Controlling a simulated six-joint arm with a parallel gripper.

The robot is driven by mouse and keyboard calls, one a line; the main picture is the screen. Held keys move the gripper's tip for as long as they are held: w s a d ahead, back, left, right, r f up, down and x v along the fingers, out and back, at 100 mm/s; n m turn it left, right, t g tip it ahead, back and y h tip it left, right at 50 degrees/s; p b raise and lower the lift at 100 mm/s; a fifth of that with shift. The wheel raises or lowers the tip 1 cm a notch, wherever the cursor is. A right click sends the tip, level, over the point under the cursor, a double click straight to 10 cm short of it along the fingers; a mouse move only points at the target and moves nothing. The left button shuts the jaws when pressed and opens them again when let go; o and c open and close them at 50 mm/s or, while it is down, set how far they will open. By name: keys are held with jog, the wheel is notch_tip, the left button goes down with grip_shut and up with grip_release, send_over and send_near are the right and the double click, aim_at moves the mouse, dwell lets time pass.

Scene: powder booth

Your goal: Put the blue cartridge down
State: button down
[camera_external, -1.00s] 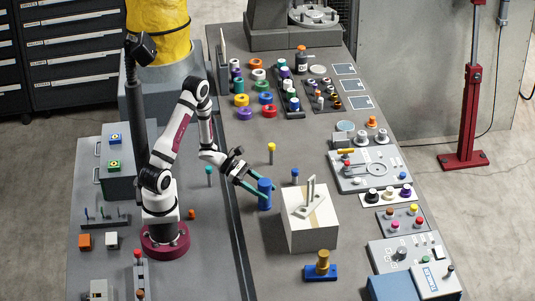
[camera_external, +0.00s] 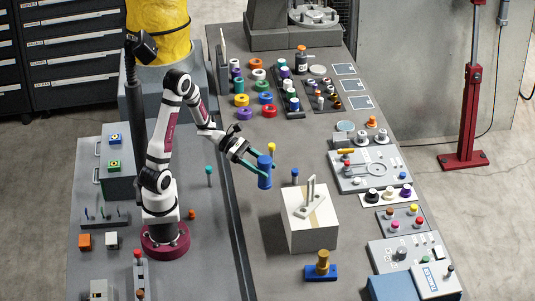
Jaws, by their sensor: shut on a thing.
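The blue cartridge (camera_external: 265,172) is an upright blue cylinder near the middle of the external view. My gripper (camera_external: 261,173) has its teal fingers shut on the cartridge from the left. The cartridge appears to be held above the grey bench (camera_external: 262,215), left of and behind the white block. It partly covers the stem of a yellow-topped peg behind it. The far finger is partly hidden by the cartridge.
A white block (camera_external: 312,235) with a light bracket on top stands to the front right. A blue-topped peg (camera_external: 295,176) is close on the right, and a yellow-topped peg (camera_external: 271,148) is just behind. Bare bench lies left of the block. Coloured rings sit farther back.

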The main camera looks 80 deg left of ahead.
jog(key=shift+r, duration=0.3)
jog(key=shift+w+a, duration=0.15)
jog(key=shift+a, duration=0.15)
jog(key=w+a+r+n+t+y, duration=0.1)
jog(key=w+a+n+y, duration=0.35)
jog(key=a, duration=0.85)
jog(key=w+a+n+t+y, duration=0.1)
jog(key=w+a+n+y, duration=0.3)
jog(key=a, duration=0.9)
jog(key=shift+y, duration=0.25)
jog(key=shift+s+a+f, duration=0.8)
jog(key=shift+a+f, duration=1)
jog(key=shift+a, duration=0.05)
jog(key=shift+s+a+f, duration=0.85)
jog(key=shift+a+f, duration=0.95)
jog(key=shift+a, duration=0.1)
jog(key=shift+s+a+f, duration=0.8)
jog(key=shift+a+f, duration=1)
jog(key=shift+a, duration=0.05)
jog(key=shift+f, duration=0.1)
jog(key=shift+c, duration=1)
grip_release()
